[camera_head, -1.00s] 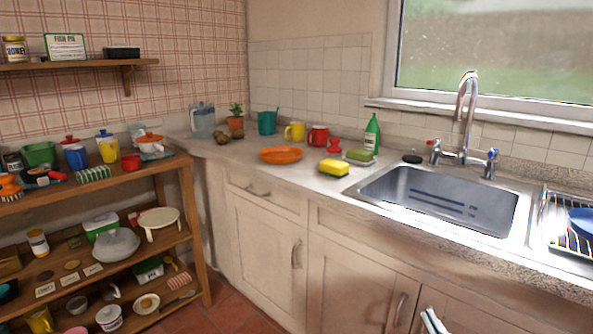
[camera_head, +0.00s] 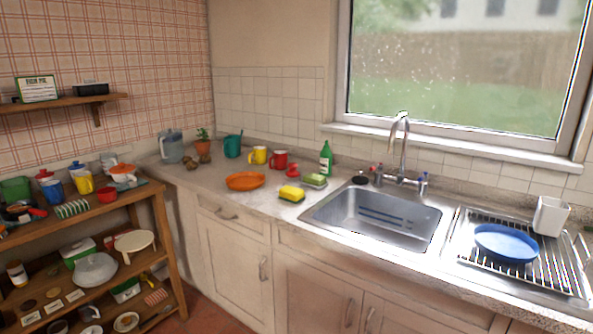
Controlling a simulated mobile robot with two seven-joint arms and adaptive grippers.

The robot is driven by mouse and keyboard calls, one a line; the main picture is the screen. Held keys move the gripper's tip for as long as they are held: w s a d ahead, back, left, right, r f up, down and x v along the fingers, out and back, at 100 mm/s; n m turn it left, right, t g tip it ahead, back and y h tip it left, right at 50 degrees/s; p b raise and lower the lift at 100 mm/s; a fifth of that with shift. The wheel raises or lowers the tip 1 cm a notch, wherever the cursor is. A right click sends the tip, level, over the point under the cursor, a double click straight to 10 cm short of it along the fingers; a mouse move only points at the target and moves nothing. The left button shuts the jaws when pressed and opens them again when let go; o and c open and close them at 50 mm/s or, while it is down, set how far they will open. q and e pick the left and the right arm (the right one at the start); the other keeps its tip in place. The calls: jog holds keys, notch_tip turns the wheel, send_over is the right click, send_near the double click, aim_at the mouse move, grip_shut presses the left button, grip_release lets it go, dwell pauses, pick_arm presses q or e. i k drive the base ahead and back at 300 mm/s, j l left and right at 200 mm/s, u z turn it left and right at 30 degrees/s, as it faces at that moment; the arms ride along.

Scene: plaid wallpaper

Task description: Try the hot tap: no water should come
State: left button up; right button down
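The sink tap (camera_head: 402,146) is a tall chrome gooseneck mixer behind the metal sink basin (camera_head: 375,217). Its left handle (camera_head: 376,170) has a reddish mark and its right handle (camera_head: 423,182) a bluish one. No water stream is visible under the spout. The basin looks empty apart from dark slots or stripes on its far wall. Neither of my grippers shows in this view.
A drying rack (camera_head: 520,262) with a blue plate (camera_head: 506,243) and a white container (camera_head: 551,216) stands right of the sink. A yellow sponge (camera_head: 291,193), an orange plate (camera_head: 245,181) and a green bottle (camera_head: 326,159) stand left of it. Shelves (camera_head: 150,192) fill the left.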

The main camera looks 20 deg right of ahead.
aim_at(380, 166)
jog(key=i+z, duration=0.1)
jog(key=z, duration=0.3)
jog(key=i+j+z, duration=0.15)
jog(key=z, duration=0.25)
jog(key=i+j+z, duration=0.45)
jog(key=j, duration=0.4)
jog(key=i, duration=0.05)
